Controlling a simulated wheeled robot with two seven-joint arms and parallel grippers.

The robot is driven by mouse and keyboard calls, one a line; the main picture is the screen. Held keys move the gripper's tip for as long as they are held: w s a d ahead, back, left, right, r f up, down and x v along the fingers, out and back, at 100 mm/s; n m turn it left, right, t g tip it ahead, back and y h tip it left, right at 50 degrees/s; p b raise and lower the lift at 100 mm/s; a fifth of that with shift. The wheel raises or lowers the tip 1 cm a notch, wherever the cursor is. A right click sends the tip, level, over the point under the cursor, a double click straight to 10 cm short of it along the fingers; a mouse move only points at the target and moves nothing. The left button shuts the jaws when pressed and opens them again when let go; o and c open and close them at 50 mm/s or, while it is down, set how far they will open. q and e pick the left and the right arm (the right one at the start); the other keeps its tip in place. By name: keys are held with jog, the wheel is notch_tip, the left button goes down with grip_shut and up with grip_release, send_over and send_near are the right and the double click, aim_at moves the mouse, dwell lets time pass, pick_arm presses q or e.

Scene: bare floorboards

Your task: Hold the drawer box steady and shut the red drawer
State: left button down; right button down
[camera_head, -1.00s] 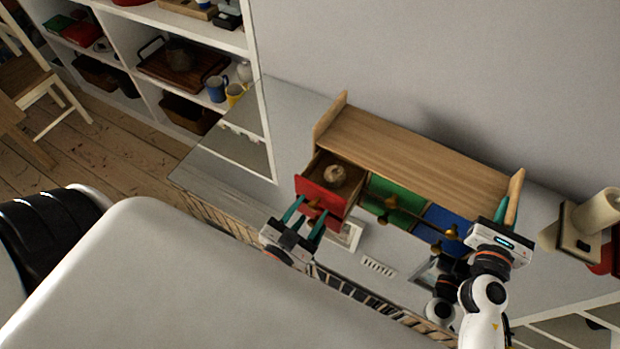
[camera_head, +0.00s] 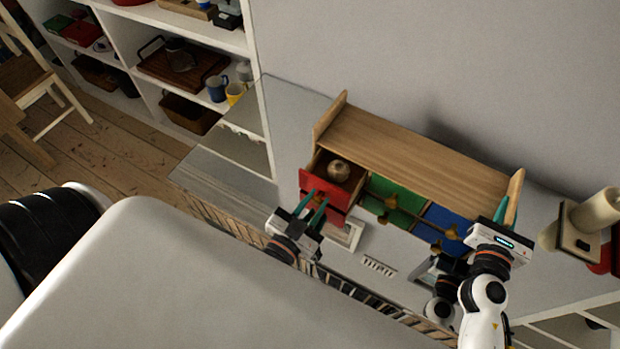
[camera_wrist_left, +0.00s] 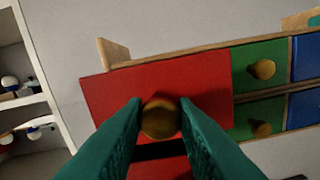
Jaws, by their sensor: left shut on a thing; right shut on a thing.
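The wooden drawer box (camera_head: 420,150) stands on a grey top against the wall. Its upper left red drawer (camera_head: 318,184) is pulled partly out, and a small round tan object (camera_head: 338,169) lies inside. My left gripper (camera_head: 315,198) is in front of this drawer, shut on its round brass knob (camera_wrist_left: 160,118); the teal fingers sit on either side of the knob in the left wrist view. My right gripper (camera_head: 509,208) is shut on the box's right end panel (camera_head: 515,186). Its far fingertip is partly hidden.
Green drawers (camera_head: 397,195) and blue drawers (camera_head: 450,220) with brass knobs are to the right of the red one. A cream cylinder on a dark stand (camera_head: 596,210) is at the far right. White shelves (camera_head: 255,100) stand at the left.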

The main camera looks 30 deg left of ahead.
aim_at(334, 176)
pick_arm(q)
jog(key=w, duration=0.8)
jog(key=shift+w+d, duration=0.25)
jog(key=c, duration=1.2)
grip_release()
jog(key=shift+o, duration=0.2)
jog(key=shift+s, duration=0.15)
jog(key=s, duration=1.1)
jog(key=shift+s+a, duration=0.3)
jog(key=shift+s, duration=0.1)
